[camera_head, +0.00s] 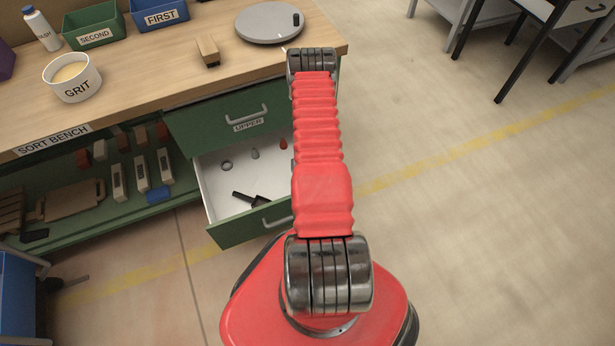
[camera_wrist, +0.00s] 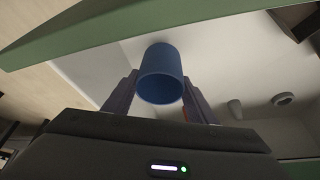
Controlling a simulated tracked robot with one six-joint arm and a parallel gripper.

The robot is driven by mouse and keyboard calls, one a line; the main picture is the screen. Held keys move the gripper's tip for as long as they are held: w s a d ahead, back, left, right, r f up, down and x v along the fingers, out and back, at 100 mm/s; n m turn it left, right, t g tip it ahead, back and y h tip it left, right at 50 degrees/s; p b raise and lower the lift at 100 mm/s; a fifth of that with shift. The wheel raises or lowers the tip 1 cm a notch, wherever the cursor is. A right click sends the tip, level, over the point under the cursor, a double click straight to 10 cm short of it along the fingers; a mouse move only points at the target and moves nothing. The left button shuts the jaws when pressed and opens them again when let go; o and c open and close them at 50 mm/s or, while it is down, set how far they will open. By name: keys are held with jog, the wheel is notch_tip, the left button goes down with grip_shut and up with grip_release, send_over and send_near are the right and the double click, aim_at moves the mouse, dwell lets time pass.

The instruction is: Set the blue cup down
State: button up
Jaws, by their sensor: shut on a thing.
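The blue cup (camera_wrist: 162,64) is between the two fingers of my gripper (camera_wrist: 160,90) in the wrist view. My gripper is shut on it, one finger on each side, and the cup's round opening faces the camera. Behind the cup is the white inside of the open drawer (camera_wrist: 95,75), with its green front wall (camera_wrist: 150,24) across the top. I cannot tell whether the cup touches the drawer floor. In the head view the open drawer (camera_head: 213,187) is below the bench, and my arm hides the cup and gripper.
The drawer holds a grey ring (camera_head: 226,165), a small grey piece (camera_head: 255,154), a red piece (camera_head: 283,144) and a black tool (camera_head: 250,199). The closed UPPER drawer (camera_head: 215,120) is above. On the bench (camera_head: 150,85) are the GRIT bowl (camera_head: 75,88) and a round grey plate (camera_head: 265,25).

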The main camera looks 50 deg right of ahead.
jog(key=shift+f, duration=1.95)
jog(key=shift+f, duration=0.1)
jog(key=o, duration=1.2)
jog(key=shift+c, duration=0.2)
jog(key=shift+r, duration=0.2)
jog(key=v, duration=1.2)
jog(key=shift+f, duration=0.1)
